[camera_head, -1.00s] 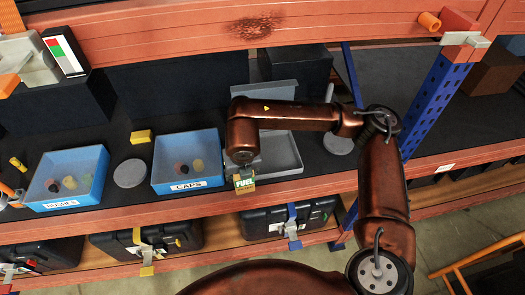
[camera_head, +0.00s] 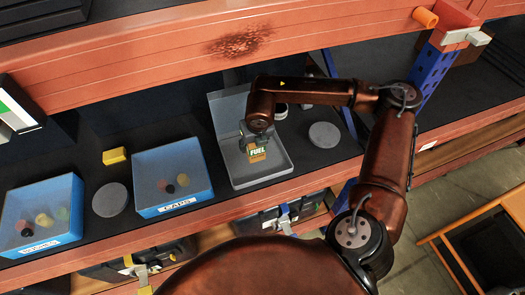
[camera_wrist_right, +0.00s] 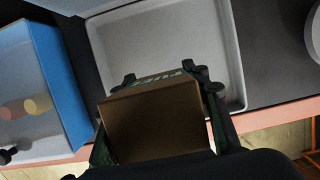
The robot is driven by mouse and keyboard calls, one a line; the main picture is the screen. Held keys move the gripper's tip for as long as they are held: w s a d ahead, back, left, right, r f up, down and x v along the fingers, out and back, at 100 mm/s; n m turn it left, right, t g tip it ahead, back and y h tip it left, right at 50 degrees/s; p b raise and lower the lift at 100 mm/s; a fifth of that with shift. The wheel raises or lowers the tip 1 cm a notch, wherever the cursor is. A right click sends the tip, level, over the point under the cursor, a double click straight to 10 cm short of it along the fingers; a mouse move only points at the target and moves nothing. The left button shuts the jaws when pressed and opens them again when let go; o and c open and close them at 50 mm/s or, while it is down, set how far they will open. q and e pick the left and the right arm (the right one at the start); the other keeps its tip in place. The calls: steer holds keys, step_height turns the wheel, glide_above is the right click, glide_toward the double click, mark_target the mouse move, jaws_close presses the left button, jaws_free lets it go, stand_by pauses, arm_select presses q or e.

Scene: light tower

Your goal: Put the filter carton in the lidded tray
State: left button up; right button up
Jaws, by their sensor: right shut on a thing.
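The filter carton (camera_head: 257,156), a small box marked FUEL, is held over the grey lidded tray (camera_head: 279,171) on the shelf. In the right wrist view the carton (camera_wrist_right: 154,124) shows brown and close up between the fingers. The tray also shows there (camera_wrist_right: 232,40), its inside bare where visible. Its lid (camera_head: 228,106) stands open at the back. My right gripper (camera_head: 251,145) is shut on the carton and points down, mostly hidden under my arm in the head view. I cannot tell whether the carton touches the tray floor. My left gripper is not in view.
A blue CAPS bin (camera_head: 173,180) stands left of the tray, and another blue bin (camera_head: 42,216) farther left. Grey discs (camera_head: 110,200) lie on the shelf, one right of the tray (camera_head: 324,135). A yellow block (camera_head: 115,155) lies behind. An orange beam (camera_head: 240,45) runs above.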

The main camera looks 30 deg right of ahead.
steer(key=d+f, duration=0.3)
steer(key=shift+s+f, duration=0.15)
steer(key=shift+s, duration=0.15)
steer(key=shift+d+f+p, duration=0.1)
steer(key=shift+f+p, duration=0.15)
steer(key=shift+p, duration=0.05)
steer(key=shift+w+d+f, duration=0.15)
steer(key=shift+f, duration=0.05)
steer(key=f, duration=0.3)
steer(key=shift+d, duration=0.25)
steer(key=shift+f, duration=0.5)
steer(key=o, duration=1)
steer(key=shift+c, duration=0.2)
steer(key=o, duration=0.4)
steer(key=shift+c, duration=0.2)
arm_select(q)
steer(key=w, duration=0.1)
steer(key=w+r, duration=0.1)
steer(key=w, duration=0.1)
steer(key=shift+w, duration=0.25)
